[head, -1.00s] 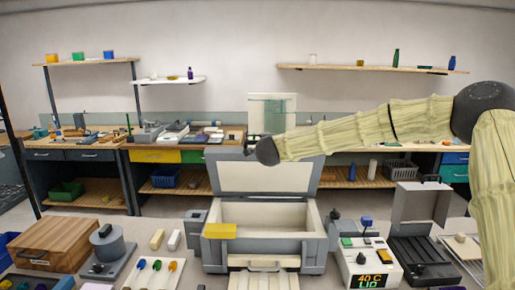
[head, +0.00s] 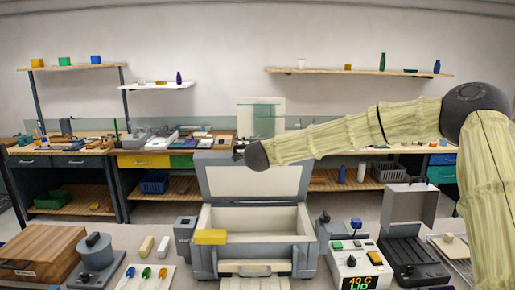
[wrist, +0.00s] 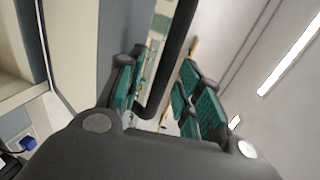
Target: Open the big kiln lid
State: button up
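The big kiln (head: 205,262) stands at the front centre, a grey box with a pale, empty-looking chamber. Its lid (head: 258,181) is raised, standing nearly upright at the back edge with its pale inner face towards me. My arm reaches from the right to behind the lid's top edge. My gripper is mostly hidden there in the head view. In the wrist view my gripper (wrist: 164,62) has its green-padded fingers apart, on either side of a dark bar (wrist: 174,48), which looks like the lid's handle. A gap shows between the bar and the right fingers.
A control box (head: 356,262) reading 40 C and an open dark case (head: 412,245) stand to the right. A wooden box (head: 38,252) and a grey round device (head: 96,255) stand to the left.

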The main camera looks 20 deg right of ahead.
jog(key=v, duration=1.1)
jog(key=shift+w, duration=0.1)
